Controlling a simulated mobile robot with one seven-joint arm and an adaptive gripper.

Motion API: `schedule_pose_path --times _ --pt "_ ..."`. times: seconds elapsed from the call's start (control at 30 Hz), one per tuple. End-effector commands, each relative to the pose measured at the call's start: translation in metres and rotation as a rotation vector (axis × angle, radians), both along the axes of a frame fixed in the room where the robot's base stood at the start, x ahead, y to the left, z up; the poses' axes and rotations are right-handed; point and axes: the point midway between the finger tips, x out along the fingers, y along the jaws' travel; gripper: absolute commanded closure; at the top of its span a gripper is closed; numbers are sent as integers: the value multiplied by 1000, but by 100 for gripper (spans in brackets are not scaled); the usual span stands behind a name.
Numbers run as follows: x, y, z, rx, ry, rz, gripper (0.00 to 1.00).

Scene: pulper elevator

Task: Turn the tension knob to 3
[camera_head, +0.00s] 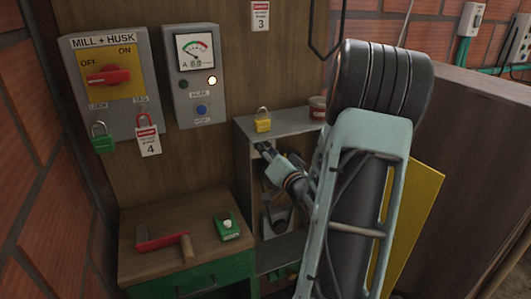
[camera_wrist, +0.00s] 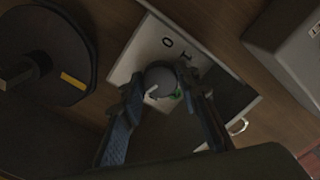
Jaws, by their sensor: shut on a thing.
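A round grey knob (camera_wrist: 160,78) with a pale pointer sits on a light plate (camera_wrist: 148,42) in the wrist view. Dark marks that look like "0" and "1" stand on the plate beyond it. The pointer is toward the lower left of the picture. My gripper (camera_wrist: 162,88) has one finger on each side of the knob and is shut on it. A small green patch shows beside the right finger. In the head view my gripper (camera_head: 263,149) reaches into the open-fronted grey cabinet (camera_head: 290,122); the knob is hidden there. I cannot see a 3 on the plate.
A yellow padlock (camera_head: 263,120) and a small tin (camera_head: 318,108) stand on the cabinet top. A red-handled tool (camera_head: 162,241) and a green device (camera_head: 227,226) lie on the wooden bench (camera_head: 190,212). A dark round disc (camera_wrist: 42,55) is close left in the wrist view.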

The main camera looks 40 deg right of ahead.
Motion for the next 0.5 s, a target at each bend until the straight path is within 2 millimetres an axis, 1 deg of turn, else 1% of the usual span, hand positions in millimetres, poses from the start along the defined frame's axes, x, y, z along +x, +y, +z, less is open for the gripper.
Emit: schedule_pose_path --times 0.03,0.1,0.5 --pt "0 1 -4 -35 5 1 95" --pt "0 0 -5 -86 18 0 95" --pt "0 1 -6 -447 102 0 95"
